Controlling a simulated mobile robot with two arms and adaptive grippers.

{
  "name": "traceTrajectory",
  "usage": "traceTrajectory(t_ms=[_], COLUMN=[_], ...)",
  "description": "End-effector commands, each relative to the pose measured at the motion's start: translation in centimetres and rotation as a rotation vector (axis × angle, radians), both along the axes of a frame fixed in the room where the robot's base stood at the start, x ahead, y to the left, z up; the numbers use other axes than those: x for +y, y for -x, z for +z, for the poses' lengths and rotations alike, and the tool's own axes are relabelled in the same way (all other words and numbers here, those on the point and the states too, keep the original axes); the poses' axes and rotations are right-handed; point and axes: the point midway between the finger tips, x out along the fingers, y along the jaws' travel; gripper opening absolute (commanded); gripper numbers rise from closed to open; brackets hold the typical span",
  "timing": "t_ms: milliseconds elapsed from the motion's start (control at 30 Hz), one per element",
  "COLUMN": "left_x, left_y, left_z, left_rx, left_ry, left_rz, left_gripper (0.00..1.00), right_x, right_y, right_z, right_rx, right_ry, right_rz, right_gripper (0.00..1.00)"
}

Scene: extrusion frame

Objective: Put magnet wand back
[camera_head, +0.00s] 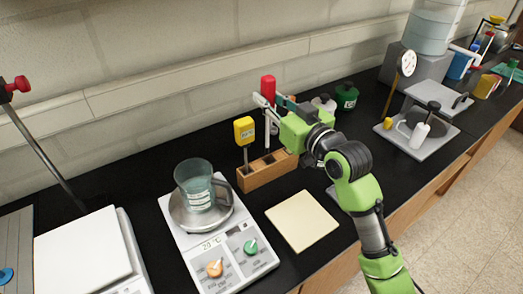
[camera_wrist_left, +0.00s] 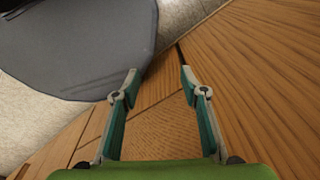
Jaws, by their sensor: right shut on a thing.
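The magnet wand, with a red handle (camera_head: 268,86), is upright in the jaws of my right gripper (camera_head: 271,106). The gripper is shut on it above the wooden rack (camera_head: 252,181). A pale shaft shows below the fingers; whether its lower end is inside a rack slot or just above it, I cannot tell. A yellow-headed probe (camera_head: 244,131) stands in the rack's left end. The rack's right end is partly hidden by my right arm. My left gripper (camera_wrist_left: 159,88) shows only in the left wrist view, open and empty, above wooden cabinet fronts.
Left of the rack, a glass beaker (camera_head: 198,190) stands on a hotplate (camera_head: 240,270). A cream pad (camera_head: 302,221) lies in front of the rack. A green-lidded bottle (camera_head: 346,96) stands behind my right arm.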

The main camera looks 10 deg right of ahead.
Motion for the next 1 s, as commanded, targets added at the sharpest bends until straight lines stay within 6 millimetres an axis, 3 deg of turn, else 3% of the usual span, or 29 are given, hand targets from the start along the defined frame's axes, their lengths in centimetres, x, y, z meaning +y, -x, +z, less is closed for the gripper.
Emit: traceTrajectory(t_ms=[200, 400, 533, 767, 967, 1000], left_x=[0.0, -0.7, -0.8, -0.8, -0.8, -0.7], left_y=[1.1, 2.8, 2.5, 0.5, 0.4, 0.5], left_z=[0.6, 0.8, 1.0, 1.1, 0.9, 0.9], left_rx=[0.013, 0.037, 0.033, 0.006, 0.005, 0.006], left_ry=[0.0, 0.007, 0.008, 0.01, 0.009, 0.008], left_rz=[0.0, 0.0, -0.001, -0.001, -0.001, -0.001], left_gripper=[0.4, 0.4, 0.4, 0.4, 0.4, 0.4], right_x=[0.0, 0.0, -0.1, -0.1, -0.1, -0.1], right_y=[0.1, 0.1, 0.1, 0.1, 0.1, 0.1], right_z=[-4.1, -6.1, -7.9, -8.6, -8.9, -9.0], right_rx=[0.006, 0.005, 0.004, 0.0, 0.0, 0.001], right_ry=[0.0, 0.0, 0.001, 0.001, 0.001, 0.001], right_rz=[-0.001, -0.001, -0.001, -0.002, -0.002, -0.001], right_gripper=[0.0, 0.0, 0.0, 0.0, 0.0, 0.22])
